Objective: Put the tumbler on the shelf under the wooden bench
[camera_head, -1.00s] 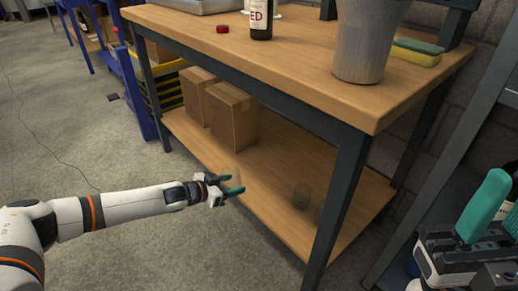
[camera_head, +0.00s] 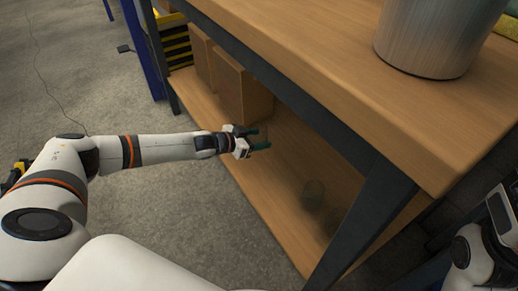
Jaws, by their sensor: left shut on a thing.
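The gripper reaches in below the top of the wooden bench (camera_head: 400,115), over the front part of the lower shelf (camera_head: 255,178). I cannot tell whether the tumbler touches the shelf.
Two cardboard boxes (camera_head: 242,92) stand on the shelf behind and left of the gripper. A metal bucket (camera_head: 432,38) stands on the bench top.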

